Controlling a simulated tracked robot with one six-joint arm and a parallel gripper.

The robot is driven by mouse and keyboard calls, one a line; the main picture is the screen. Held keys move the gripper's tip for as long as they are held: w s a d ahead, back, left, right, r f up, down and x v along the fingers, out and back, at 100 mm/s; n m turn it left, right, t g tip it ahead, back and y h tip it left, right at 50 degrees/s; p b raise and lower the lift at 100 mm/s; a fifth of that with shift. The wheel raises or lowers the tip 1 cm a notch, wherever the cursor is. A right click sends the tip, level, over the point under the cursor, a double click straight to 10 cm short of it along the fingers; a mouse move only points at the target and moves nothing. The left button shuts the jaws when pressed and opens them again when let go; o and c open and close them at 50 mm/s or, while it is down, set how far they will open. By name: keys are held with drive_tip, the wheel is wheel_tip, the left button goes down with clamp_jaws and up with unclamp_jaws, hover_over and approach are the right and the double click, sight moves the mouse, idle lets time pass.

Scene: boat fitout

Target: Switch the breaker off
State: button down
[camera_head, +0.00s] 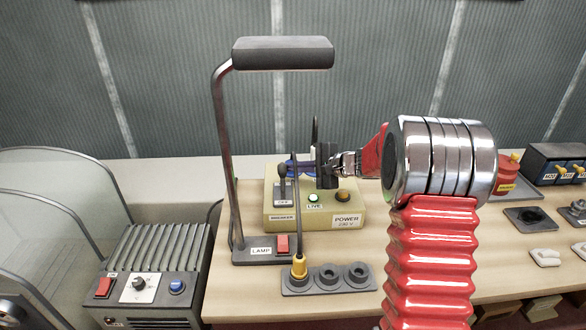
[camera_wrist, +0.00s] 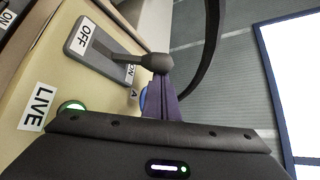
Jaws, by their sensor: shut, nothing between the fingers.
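The breaker (camera_head: 281,192) is a grey plate with a dark lever on the left of the beige power box (camera_head: 330,218). Its OFF label faces the near side; ON is at the far end. In the wrist view the lever's round knob (camera_wrist: 158,63) leans toward ON, away from the OFF label (camera_wrist: 85,36). The LIVE lamp (camera_head: 313,198) glows green. My gripper (camera_head: 296,166) is shut and empty, with its purple fingertips right beside the knob; they also show in the wrist view (camera_wrist: 163,88). I cannot tell whether they touch it.
A lamp (camera_head: 228,130) with a tall bent post stands left of the box. A yellow-handled tool (camera_head: 299,266) stands upright in a grey holder (camera_head: 328,280) in front, its thin shaft rising near my fingers. A ribbed heater-like unit (camera_head: 150,275) is at the left.

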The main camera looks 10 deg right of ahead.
sight(285, 169)
drive_tip(key=shift+s+r, duration=0.2)
idle(0.3)
drive_tip(key=shift+s+a+r+n+t, duration=0.1)
drive_tip(key=shift+s+r+n+t, duration=0.05)
drive_tip(key=shift+s+n+t, duration=0.2)
drive_tip(key=shift+s+a+r+n+t, duration=0.1)
drive_tip(key=shift+s+n+t, duration=0.1)
drive_tip(key=shift+n+t, duration=0.2)
drive_tip(key=shift+s+a+r, duration=0.1)
drive_tip(key=shift+s+r, duration=0.1)
drive_tip(key=shift+s, duration=0.35)
drive_tip(key=shift+s+a+r, duration=0.1)
drive_tip(key=shift+s+r, duration=0.05)
drive_tip(key=shift+s, duration=0.35)
drive_tip(key=shift+s+a+n+t+y, duration=0.1)
drive_tip(key=shift+s+n+t+y, duration=0.3)
drive_tip(key=shift+s+n+t, duration=0.35)
drive_tip(key=shift+s+a+f+n+t+y, duration=0.15)
drive_tip(key=shift+s+n+t+y, duration=0.15)
drive_tip(key=shift+s+n+t, duration=0.25)
drive_tip(key=shift+s+a+f+n+t+y, duration=0.1)
drive_tip(key=shift+s+n+t+y, duration=0.2)
drive_tip(key=shift+s+n+t, duration=0.25)
drive_tip(key=shift+s+a+f, duration=0.1)
drive_tip(key=shift+s, duration=0.55)
drive_tip(key=shift+s+a+f, duration=0.1)
drive_tip(key=shift+s+f, duration=0.2)
drive_tip(key=shift+s, duration=0.05)
drive_tip(key=shift+s+a+f, duration=0.1)
drive_tip(key=shift+f, duration=0.05)
